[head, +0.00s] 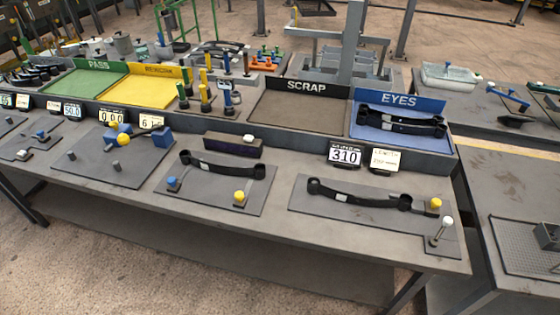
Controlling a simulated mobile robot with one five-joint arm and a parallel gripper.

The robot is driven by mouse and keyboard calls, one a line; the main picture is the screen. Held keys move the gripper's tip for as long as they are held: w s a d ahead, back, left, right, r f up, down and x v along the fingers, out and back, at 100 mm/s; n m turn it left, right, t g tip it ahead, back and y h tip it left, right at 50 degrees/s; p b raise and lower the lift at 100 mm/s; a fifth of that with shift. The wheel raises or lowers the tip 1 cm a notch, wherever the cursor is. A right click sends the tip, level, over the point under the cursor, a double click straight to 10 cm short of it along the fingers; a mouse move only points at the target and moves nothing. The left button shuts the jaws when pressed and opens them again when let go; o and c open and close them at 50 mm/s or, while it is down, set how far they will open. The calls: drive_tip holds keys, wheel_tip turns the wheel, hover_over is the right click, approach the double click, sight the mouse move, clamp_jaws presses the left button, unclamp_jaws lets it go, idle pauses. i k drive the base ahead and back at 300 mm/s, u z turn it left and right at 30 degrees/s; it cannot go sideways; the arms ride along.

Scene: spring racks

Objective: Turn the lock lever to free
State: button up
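No part in the head view is labelled as the lock lever, so I cannot tell for certain which one it is. A small lever with a white knob (446,222) stands tilted at the right end of the front right plate (320,211). A yellow knob (435,203) is just behind it. A black curved bar with an eye at each end (362,199) lies on the same plate, its right eye close to the yellow knob. My gripper is not in view.
A similar black bar (222,168) lies on the middle plate (205,200) with blue and yellow knobs. Behind are the PASS, REWORK, SCRAP (300,110) and EYES (440,140) trays; EYES holds black bars. A display (345,155) reads 310. The bench's front strip is clear.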

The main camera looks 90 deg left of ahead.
sight(447, 220)
drive_tip(key=u, duration=0.7)
drive_tip(key=k, duration=0.1)
drive_tip(key=u, duration=2.75)
drive_tip(key=k, duration=1.1)
drive_tip(key=z, duration=0.6)
drive_tip(key=i, duration=0.95)
drive_tip(key=u, duration=0.1)
